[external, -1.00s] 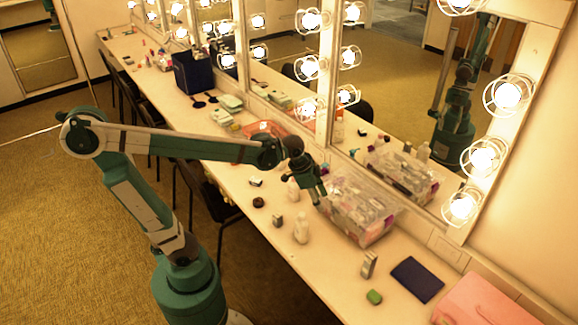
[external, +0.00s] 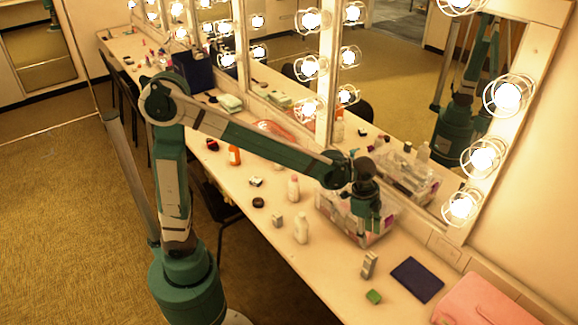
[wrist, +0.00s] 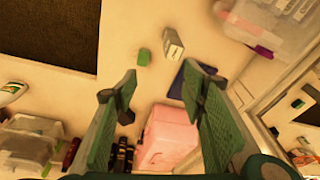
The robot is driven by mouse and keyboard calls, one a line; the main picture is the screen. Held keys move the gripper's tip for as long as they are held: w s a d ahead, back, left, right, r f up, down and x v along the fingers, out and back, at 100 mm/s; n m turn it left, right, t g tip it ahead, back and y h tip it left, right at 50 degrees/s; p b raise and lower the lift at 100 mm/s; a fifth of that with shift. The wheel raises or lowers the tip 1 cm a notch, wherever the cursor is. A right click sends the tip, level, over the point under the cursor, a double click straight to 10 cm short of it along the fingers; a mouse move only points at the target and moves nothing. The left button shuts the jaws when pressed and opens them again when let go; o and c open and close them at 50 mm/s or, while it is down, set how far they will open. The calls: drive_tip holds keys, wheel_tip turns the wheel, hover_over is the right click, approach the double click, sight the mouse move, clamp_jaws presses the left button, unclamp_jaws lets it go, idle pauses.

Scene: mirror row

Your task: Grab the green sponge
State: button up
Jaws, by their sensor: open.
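The green sponge (external: 373,297) is a small green block lying on the white counter near its front edge, lower right in the external view. In the wrist view the green sponge (wrist: 144,57) lies above and between the fingers, beside a small silver-and-white box. My gripper (external: 368,222) hangs over the clear plastic bin in the external view, up and back from the sponge and apart from it. In the wrist view my gripper (wrist: 160,100) has its two fingers spread wide with nothing between them.
A silver box (external: 369,264) stands just behind the sponge. A dark blue notebook (external: 417,279) lies to its right, then a pink case (external: 484,303). The clear bin (external: 345,228) stands below my gripper. White bottles stand on the counter (external: 330,277) to the left. Lit mirrors line the wall.

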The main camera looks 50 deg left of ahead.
drive_tip(key=s+d+f+m+g+p, duration=0.1)
drive_tip(key=d+f+m+p, duration=0.15)
drive_tip(key=d, duration=0.75)
approach(375, 295)
drive_tip(key=shift+w+d+f+b, duration=0.1)
drive_tip(key=shift+f+b, duration=0.25)
drive_tip(key=shift+d+f, duration=0.2)
drive_tip(key=shift+f, duration=1.05)
drive_tip(key=shift+f, duration=0.1)
drive_tip(key=shift+d+f+b, duration=0.2)
drive_tip(key=shift+f+b, duration=0.15)
drive_tip(key=shift+f, duration=0.9)
drive_tip(key=shift+d+f+b, duration=0.2)
drive_tip(key=shift+f+b, duration=0.15)
drive_tip(key=shift+f, duration=0.9)
